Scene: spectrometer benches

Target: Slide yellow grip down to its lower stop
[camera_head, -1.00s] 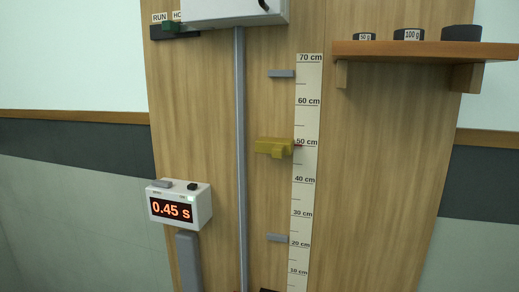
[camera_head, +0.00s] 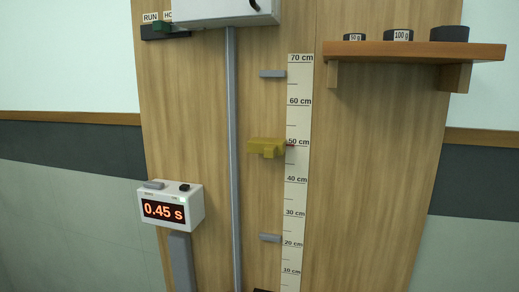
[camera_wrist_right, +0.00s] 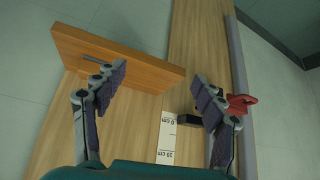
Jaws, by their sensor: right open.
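The yellow grip (camera_head: 266,147) is on the wooden board beside the ruler, with its red pointer near the 50 cm mark. The ruler (camera_head: 297,165) runs vertically down the board. A grey upper stop (camera_head: 272,74) sits near 66 cm and a grey lower stop (camera_head: 271,238) sits near 21 cm. The grip is apart from both stops. My right gripper (camera_wrist_right: 160,97) is open and empty in the right wrist view, with the low end of the ruler (camera_wrist_right: 167,138) showing between its fingers. Neither gripper shows in the head view.
A wooden shelf (camera_head: 415,51) with black weights juts out at upper right. A timer box (camera_head: 170,207) reading 0.45 s stands at left. A grey vertical rail (camera_head: 233,160) runs left of the grip. In the wrist view, a wooden ledge (camera_wrist_right: 120,55) and a red part (camera_wrist_right: 241,104) are near the fingers.

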